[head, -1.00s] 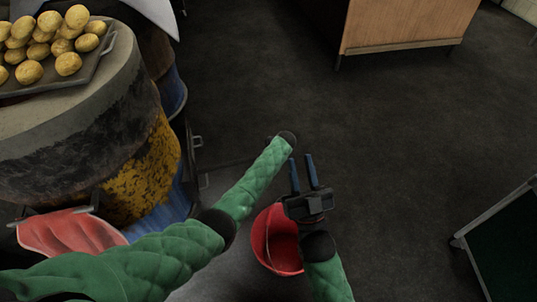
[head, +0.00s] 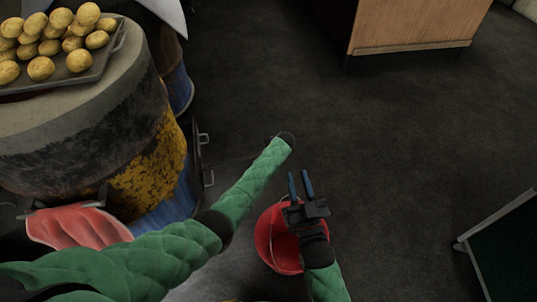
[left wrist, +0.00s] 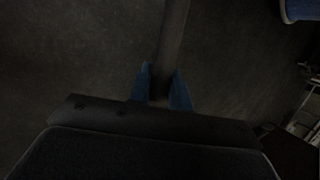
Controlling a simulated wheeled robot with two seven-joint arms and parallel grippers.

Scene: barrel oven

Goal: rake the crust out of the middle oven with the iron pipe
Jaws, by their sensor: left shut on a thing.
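In the left wrist view my left gripper (left wrist: 163,92) is shut on the iron pipe (left wrist: 172,40), a dark round bar running up out of the picture. In the head view my left arm reaches in from the left, but its fingers and the pipe do not show there. My right gripper (head: 299,185) is open and empty, its two blue fingers apart above the floor. A barrel oven (head: 90,140), black and yellow, stands at the left. I cannot tell whether it is the middle one. No crust and no oven opening show.
A tray (head: 95,75) of round yellow buns lies on the barrel top. A red cloth (head: 75,228) hangs at its front. Blue barrels (head: 178,85) stand beyond. A red bucket (head: 275,250) sits under my right gripper. A wooden cabinet (head: 410,28) is behind. The dark floor right of centre is clear.

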